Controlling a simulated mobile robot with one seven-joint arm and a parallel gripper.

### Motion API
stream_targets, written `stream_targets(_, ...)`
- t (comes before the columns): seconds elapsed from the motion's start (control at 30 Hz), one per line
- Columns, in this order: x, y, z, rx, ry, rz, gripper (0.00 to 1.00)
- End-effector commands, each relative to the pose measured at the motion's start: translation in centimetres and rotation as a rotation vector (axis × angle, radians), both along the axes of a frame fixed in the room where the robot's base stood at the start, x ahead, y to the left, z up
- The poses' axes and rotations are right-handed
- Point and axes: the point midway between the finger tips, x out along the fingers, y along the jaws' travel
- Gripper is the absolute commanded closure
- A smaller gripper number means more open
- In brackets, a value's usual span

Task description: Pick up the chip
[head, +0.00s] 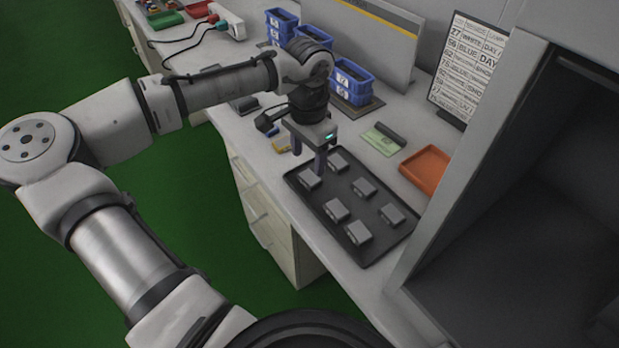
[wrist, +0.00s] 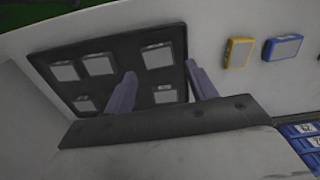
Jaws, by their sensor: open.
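Several grey square chips sit in a black tray (head: 352,240) on the workbench. One chip (head: 310,179) is at the tray's far left corner, close to my gripper, and another chip (head: 358,232) is near the front. In the wrist view, a chip (wrist: 158,57) lies beyond the fingers, and another chip (wrist: 165,94) shows between them. My gripper (head: 309,166) points down above the tray's far left end, with its two fingers apart and nothing between them. It also shows in the wrist view (wrist: 160,82). I cannot tell the exact height of the fingertips above the chips.
An orange tray (head: 426,169) and a green card (head: 381,141) lie right of the black tray. Blue bins (head: 350,82) stand behind my gripper. Yellow (wrist: 239,53) and blue (wrist: 283,47) small items lie beside the tray. A grey cabinet (head: 520,170) rises at the right.

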Motion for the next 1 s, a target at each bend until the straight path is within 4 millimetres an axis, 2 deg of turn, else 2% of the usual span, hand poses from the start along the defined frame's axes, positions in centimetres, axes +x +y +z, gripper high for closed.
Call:
stream_targets(0.17, -0.2, -0.1, -1.5, 0.004, 0.000, -0.002, 0.44)
stream_targets(0.4, -0.2, -0.3, -4.8, 0.001, -0.002, -0.001, 0.44)
stream_targets(0.7, -0.2, -0.3, -5.3, 0.000, -0.003, 0.001, 0.44)
stream_targets(0.93, -0.2, -0.3, -5.3, 0.000, -0.003, 0.001, 0.74)
stream_targets(1.0, -0.2, -0.3, -5.3, 0.000, -0.003, 0.001, 0.77)
